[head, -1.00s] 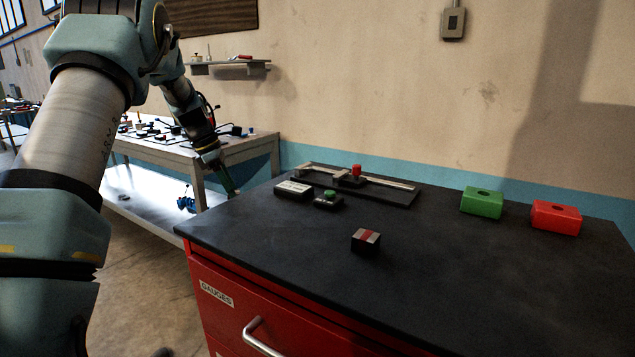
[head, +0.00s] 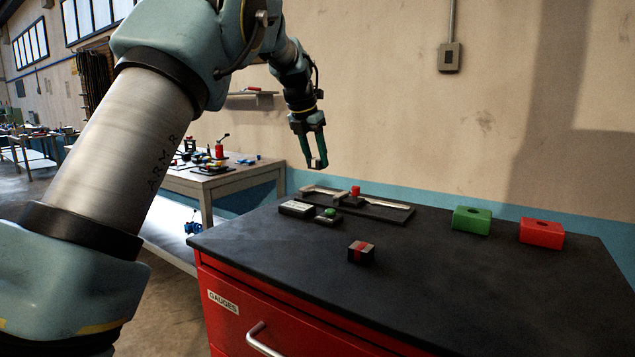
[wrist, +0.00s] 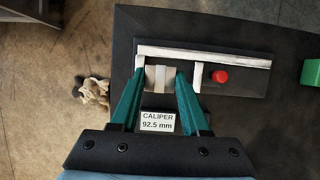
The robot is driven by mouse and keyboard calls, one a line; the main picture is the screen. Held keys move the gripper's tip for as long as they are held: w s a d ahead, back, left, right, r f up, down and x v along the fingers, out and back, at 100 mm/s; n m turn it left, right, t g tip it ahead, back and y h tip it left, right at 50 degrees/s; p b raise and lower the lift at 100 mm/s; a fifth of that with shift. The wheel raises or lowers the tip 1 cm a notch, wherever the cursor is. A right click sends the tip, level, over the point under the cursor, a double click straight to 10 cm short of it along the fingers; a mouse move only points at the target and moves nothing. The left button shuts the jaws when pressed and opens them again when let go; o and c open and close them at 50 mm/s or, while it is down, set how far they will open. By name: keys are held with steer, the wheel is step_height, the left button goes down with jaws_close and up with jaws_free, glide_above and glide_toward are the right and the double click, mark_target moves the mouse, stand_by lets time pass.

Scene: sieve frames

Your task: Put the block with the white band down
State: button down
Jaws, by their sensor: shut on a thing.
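My gripper (head: 318,164) is raised above the back left of the dark cabinet top. In the wrist view its green fingers (wrist: 161,80) are shut on the block with the white band (wrist: 160,77), grey-brown with a pale stripe across its middle. The caliper also shows in the head view (head: 385,209). I see no contact between the held block and the cabinet top.
A block with a red band (head: 361,252) sits on the cabinet top (head: 430,280). A display box (head: 297,208) reads "CALIPER 92.5 mm" in the wrist view; a green button (head: 327,213) is beside it. Green (head: 472,221) and red (head: 541,233) holed blocks stand right. The front middle is clear.

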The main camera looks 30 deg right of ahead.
mark_target(313, 167)
steer(key=shift+f+p, duration=0.4)
steer(key=shift+f, duration=2.2)
steer(key=shift+f, duration=0.6)
steer(key=shift+c, duration=2.1)
jaws_free()
steer(key=shift+a+f, duration=0.1)
steer(key=shift+o, duration=0.2)
steer(key=shift+a+f, duration=0.1)
steer(key=shift+r, duration=0.3)
steer(key=b+v, duration=0.2)
steer(key=v, duration=1)
steer(key=shift+r, duration=0.45)
steer(key=shift+w+d, duration=0.1)
steer(key=shift+d, duration=0.15)
